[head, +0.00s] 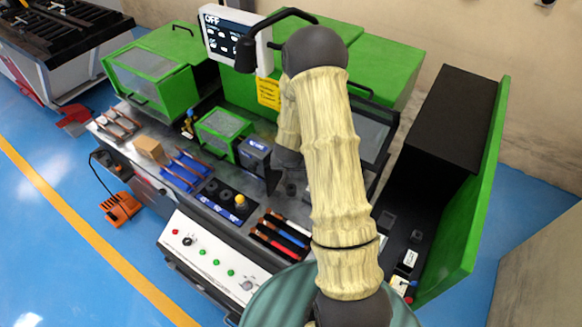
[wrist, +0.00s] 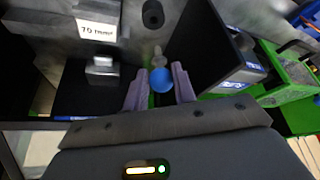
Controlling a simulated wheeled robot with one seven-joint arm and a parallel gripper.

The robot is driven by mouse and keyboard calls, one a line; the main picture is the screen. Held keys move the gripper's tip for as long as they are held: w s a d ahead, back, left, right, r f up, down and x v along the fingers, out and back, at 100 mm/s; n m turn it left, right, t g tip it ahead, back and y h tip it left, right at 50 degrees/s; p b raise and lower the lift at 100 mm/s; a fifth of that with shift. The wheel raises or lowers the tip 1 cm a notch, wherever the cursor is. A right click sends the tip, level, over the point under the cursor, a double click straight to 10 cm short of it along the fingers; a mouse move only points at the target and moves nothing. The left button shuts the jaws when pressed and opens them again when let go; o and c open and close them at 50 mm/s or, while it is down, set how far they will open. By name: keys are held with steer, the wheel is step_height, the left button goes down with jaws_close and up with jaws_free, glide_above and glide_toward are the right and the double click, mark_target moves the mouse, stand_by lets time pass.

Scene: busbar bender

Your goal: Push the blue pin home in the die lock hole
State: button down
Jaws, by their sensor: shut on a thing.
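The blue pin shows in the wrist view as a round blue knob (wrist: 160,80) with a grey metal shank (wrist: 158,56) pointing away from me. My gripper (wrist: 159,72) has its two grey-purple fingers on either side of the knob and is shut on it. A dark hole (wrist: 153,14) in the grey metal surface lies beyond the shank's tip; I cannot tell for sure that it is the die lock hole. The shank appears apart from this hole. In the head view my arm hides the pin and most of my gripper.
In the wrist view, a "70 mm²" label (wrist: 96,22) and metal block (wrist: 102,72) lie left, and a dark upright box (wrist: 215,50) stands close right. In the head view, a control panel (head: 236,36) rises behind and tools with coloured handles (head: 281,236) lie in front.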

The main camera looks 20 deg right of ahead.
steer(key=shift+f+b, duration=2)
steer(key=shift+f, duration=0.6)
steer(key=shift+f+b, duration=1.7)
steer(key=shift+f, duration=0.2)
steer(key=c, duration=1.1)
jaws_free()
steer(key=shift+o, duration=0.2)
steer(key=shift+r, duration=0.15)
steer(key=p+v, duration=0.1)
steer(key=v, duration=1.6)
steer(key=shift+p, duration=0.3)
steer(key=shift+s, duration=0.1)
